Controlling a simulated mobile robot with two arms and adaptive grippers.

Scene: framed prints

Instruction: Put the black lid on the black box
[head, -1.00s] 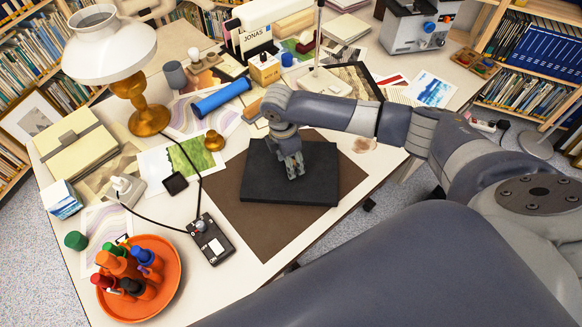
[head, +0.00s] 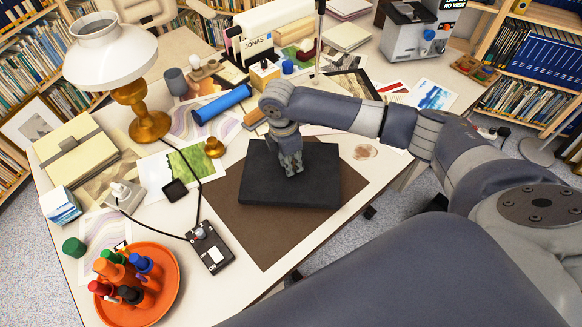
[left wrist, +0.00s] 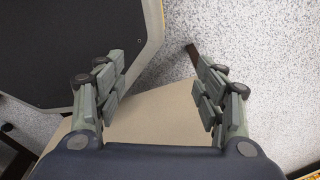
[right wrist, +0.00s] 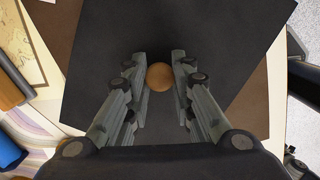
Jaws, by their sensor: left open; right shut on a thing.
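A flat black square piece (head: 262,188) with low sides lies on the brown mat on the table. In the right wrist view its broad black top (right wrist: 160,25) carries a round wooden knob (right wrist: 159,77), so this top is the lid. I cannot make out a seam between the lid and a black box; any box under it is hidden. My right gripper (head: 293,173) points down over the middle of the lid. Its fingers (right wrist: 160,90) are shut on the knob from both sides. My left gripper (left wrist: 160,95) is open and empty, away from the lid, out of the head view.
The brown mat (head: 265,240) lies near the table's front edge. A black device with a cable (head: 212,250), an orange tray (head: 172,295) of bottles, a lamp (head: 145,122) and a blue roll (head: 222,103) stand left of it. A pale print with a brown stain lies at right.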

